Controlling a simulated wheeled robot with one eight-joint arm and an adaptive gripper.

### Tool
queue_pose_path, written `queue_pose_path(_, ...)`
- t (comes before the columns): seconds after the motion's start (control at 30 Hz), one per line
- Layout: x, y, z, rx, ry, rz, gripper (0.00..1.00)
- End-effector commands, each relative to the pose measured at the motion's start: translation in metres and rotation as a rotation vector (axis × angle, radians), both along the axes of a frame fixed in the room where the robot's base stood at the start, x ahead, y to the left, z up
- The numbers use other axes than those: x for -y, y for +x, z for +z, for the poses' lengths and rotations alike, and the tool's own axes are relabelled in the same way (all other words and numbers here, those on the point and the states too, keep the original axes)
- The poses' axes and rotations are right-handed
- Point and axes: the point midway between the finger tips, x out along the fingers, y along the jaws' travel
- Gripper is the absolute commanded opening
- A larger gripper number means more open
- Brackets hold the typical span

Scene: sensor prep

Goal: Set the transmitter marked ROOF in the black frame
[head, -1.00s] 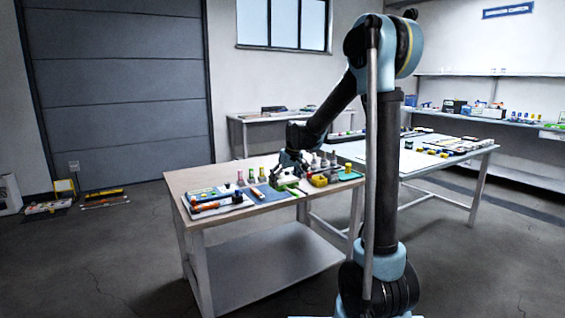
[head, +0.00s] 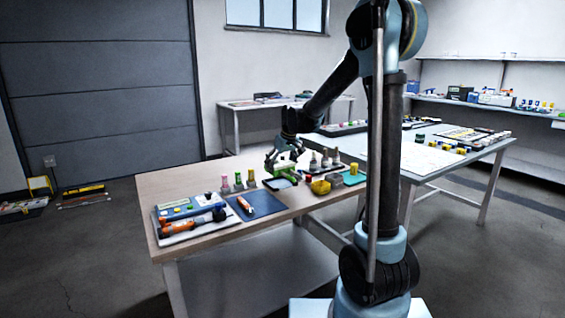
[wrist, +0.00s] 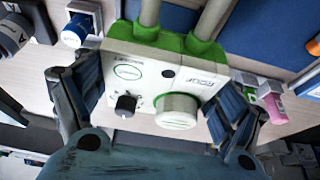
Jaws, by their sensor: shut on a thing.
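My gripper (head: 284,157) is shut on a white and green transmitter, held above the wooden table. In the wrist view the transmitter (wrist: 150,76) sits between the two fingers of my gripper (wrist: 160,88). Its face has a black knob, a larger pale knob and lettering that seems to read ROOF, turned around in the picture. Two grey rods stick out from its green end. In the head view a small dark-edged tray with a pale inside (head: 281,182) lies just below my gripper; I cannot tell whether it is the black frame.
On the table (head: 170,184) are a blue mat (head: 262,208), a tray of tools (head: 188,222), several coloured-top cylinders (head: 238,180), a yellow bin (head: 320,187) and grey bottles (head: 325,160). A second table (head: 420,158) stands behind right.

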Motion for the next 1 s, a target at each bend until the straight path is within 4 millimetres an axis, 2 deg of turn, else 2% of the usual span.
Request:
queue_pose_path(0.27,0.0,0.0,-0.004,0.0,0.0,-0.001,0.52)
queue_pose_path(0.7,0.008,0.003,-0.033,0.0,0.0,-0.01,0.52)
queue_pose_path(1.0,0.009,0.003,-0.042,0.0,0.0,-0.011,0.52)
